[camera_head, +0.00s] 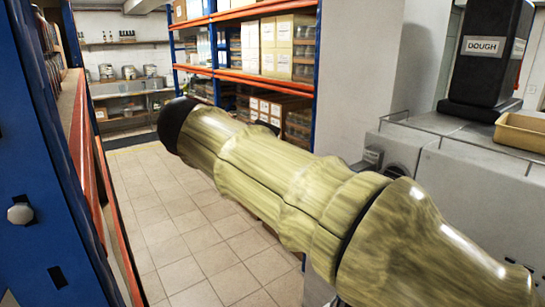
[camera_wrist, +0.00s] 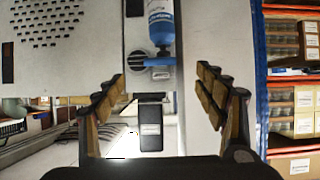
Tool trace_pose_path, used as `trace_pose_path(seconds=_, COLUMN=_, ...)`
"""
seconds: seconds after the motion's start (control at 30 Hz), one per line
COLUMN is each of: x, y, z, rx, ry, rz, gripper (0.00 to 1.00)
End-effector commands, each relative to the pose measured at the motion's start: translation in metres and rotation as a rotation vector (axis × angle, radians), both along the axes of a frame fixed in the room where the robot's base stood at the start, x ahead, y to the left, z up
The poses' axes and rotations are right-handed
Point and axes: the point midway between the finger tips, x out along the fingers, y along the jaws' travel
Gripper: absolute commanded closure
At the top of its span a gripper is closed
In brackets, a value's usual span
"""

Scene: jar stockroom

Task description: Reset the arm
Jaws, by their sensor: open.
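My gripper (camera_wrist: 162,82) shows in the wrist view with its two padded fingers spread wide apart. Nothing is held between the fingers. A dark object with a white label (camera_wrist: 150,122) shows beyond the gap, apart from the fingers. In the head view my arm, with a yellow-green streaked surface, stretches from the lower right up to the left, ending in a dark joint. My gripper cannot be made out in the head view.
A black container labelled DOUGH (camera_head: 487,55) and a tan tray (camera_head: 521,132) stand on a grey-white unit (camera_head: 455,165) at right. A blue-posted rack (camera_head: 40,170) is close at left; an orange-beamed shelf (camera_head: 250,78) holds boxes behind. Tiled floor (camera_head: 185,235) between is clear. A blue bottle (camera_wrist: 161,25) shows in the wrist view.

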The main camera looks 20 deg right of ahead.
Motion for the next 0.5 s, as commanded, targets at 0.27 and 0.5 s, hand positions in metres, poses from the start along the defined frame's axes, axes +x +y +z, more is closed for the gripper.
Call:
trace_pose_path(seconds=0.27, x=0.010, y=0.006, z=-0.004, rx=-0.032, ry=0.130, rz=0.116, gripper=0.29)
trace_pose_path(seconds=0.5, x=0.018, y=0.046, z=-0.096, rx=-0.002, ry=0.545, rz=0.535, gripper=0.29)
